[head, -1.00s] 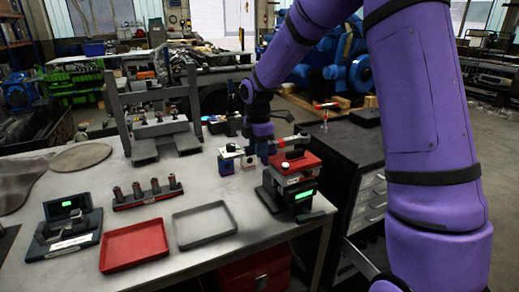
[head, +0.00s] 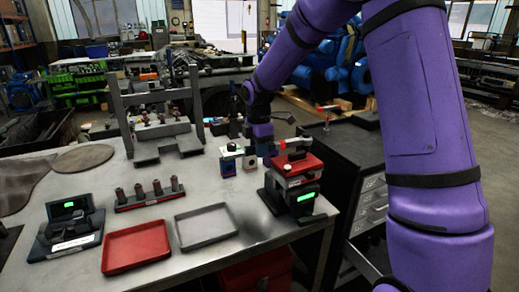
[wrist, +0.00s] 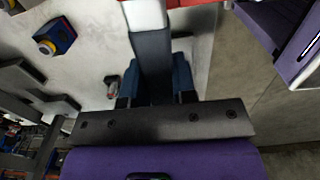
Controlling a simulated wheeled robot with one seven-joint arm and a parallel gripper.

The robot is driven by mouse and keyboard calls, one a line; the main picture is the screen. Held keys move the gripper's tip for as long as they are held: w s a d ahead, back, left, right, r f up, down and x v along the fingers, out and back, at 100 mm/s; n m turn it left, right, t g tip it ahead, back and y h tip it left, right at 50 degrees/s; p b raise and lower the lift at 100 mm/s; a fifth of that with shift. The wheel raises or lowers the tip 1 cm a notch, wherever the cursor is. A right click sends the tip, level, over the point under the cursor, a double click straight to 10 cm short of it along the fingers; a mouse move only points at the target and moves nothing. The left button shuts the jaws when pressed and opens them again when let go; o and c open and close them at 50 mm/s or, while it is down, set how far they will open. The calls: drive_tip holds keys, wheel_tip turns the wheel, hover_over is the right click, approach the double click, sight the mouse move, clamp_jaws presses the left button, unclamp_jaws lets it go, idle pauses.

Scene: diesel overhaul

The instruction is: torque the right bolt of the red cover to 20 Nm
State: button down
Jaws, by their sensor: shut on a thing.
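The red cover (head: 300,167) sits on top of a dark stand with a lit green display (head: 305,198) at the right end of the bench. My gripper (head: 266,150) is just left of the cover. In the wrist view my gripper (wrist: 155,78) is shut on a dark bar-like tool (wrist: 150,48), seemingly the wrench. Its pale end (wrist: 145,14) reaches up towards a red edge (wrist: 190,3), probably the cover. In the head view a small grey and red piece (head: 295,143) lies above the cover. I cannot make out the right bolt or whether the tool touches it.
A blue block with a round front (head: 228,167) and a paler block (head: 250,162) stand left of my gripper. A red tray (head: 137,265), a grey tray (head: 205,242), a socket rack (head: 150,203) and a grey frame (head: 165,150) occupy the bench. A dark drawer cabinet (head: 345,150) stands right.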

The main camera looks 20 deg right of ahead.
drive_tip(key=shift+w+r, duration=0.1)
drive_tip(key=shift+w, duration=0.15)
drive_tip(key=shift+w+m, duration=0.3)
drive_tip(key=shift+w, duration=0.05)
drive_tip(key=shift+w, duration=0.1)
drive_tip(key=shift+w+m, duration=0.3)
drive_tip(key=shift+w+d, duration=0.1)
drive_tip(key=shift+w, duration=0.05)
idle(0.3)
drive_tip(key=shift+w+m, duration=0.3)
drive_tip(key=shift+s+n, duration=1)
drive_tip(key=shift+s, duration=0.45)
drive_tip(key=shift+s+n, duration=1)
drive_tip(key=shift+s, duration=0.45)
